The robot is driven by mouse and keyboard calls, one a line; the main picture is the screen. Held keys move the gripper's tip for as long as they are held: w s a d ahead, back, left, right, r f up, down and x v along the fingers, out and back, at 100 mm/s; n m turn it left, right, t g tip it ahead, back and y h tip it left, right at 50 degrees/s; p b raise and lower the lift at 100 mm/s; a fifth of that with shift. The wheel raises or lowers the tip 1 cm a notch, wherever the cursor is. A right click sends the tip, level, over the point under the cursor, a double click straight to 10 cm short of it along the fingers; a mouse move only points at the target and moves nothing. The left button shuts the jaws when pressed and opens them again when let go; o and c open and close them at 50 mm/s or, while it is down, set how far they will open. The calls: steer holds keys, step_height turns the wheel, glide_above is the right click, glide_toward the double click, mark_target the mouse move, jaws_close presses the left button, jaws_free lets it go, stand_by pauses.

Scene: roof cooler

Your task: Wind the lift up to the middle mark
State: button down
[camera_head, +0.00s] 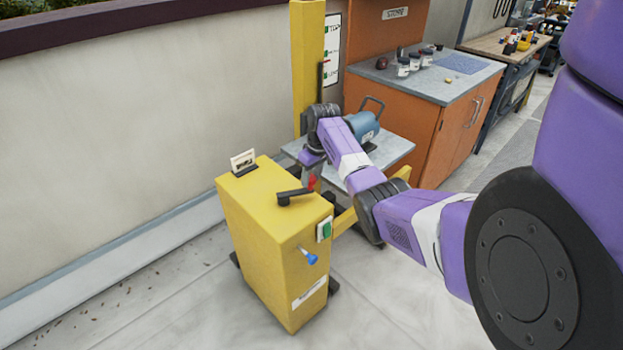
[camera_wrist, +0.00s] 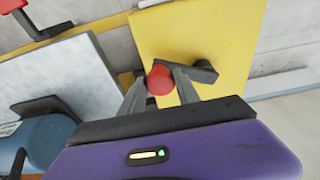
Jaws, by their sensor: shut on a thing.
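The lift has a yellow mast (camera_head: 307,60) and a grey platform (camera_head: 345,172) carrying a blue machine (camera_head: 363,126). A white mark board (camera_head: 332,45) stands behind the mast, with "TOP" at its upper end and green marks below. A small red pointer (camera_head: 325,66) shows by its middle part; its exact alignment is too small to tell. A black crank (camera_head: 292,195) lies on top of the yellow winch box (camera_head: 270,200). My gripper (camera_head: 312,178) is shut on the crank's red knob (camera_wrist: 159,80), one finger on each side, in the wrist view.
A card holder (camera_head: 243,162) stands on the box's far left corner. A green switch (camera_head: 325,230) and a blue-handled part (camera_head: 308,256) are on its side. An orange cabinet (camera_head: 405,132) with jars on top stands beyond the platform. Floor at the left is open.

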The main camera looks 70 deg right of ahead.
steer(key=shift+w+d+b, duration=0.35)
steer(key=shift+d+b, duration=0.45)
steer(key=shift+d, duration=0.05)
steer(key=shift+w+d+r, duration=0.1)
steer(key=shift+d+r, duration=0.05)
steer(key=shift+r, duration=0.05)
steer(key=shift+w+d+f+b, duration=0.1)
steer(key=shift+w+b, duration=0.05)
steer(key=shift+b, duration=0.25)
steer(key=shift+w+d+b, duration=0.25)
steer(key=shift+d+b, duration=0.05)
steer(key=shift+b, duration=0.3)
steer(key=shift+w+d+b, duration=0.25)
steer(key=shift+w+b, duration=0.15)
steer(key=shift+b, duration=0.05)
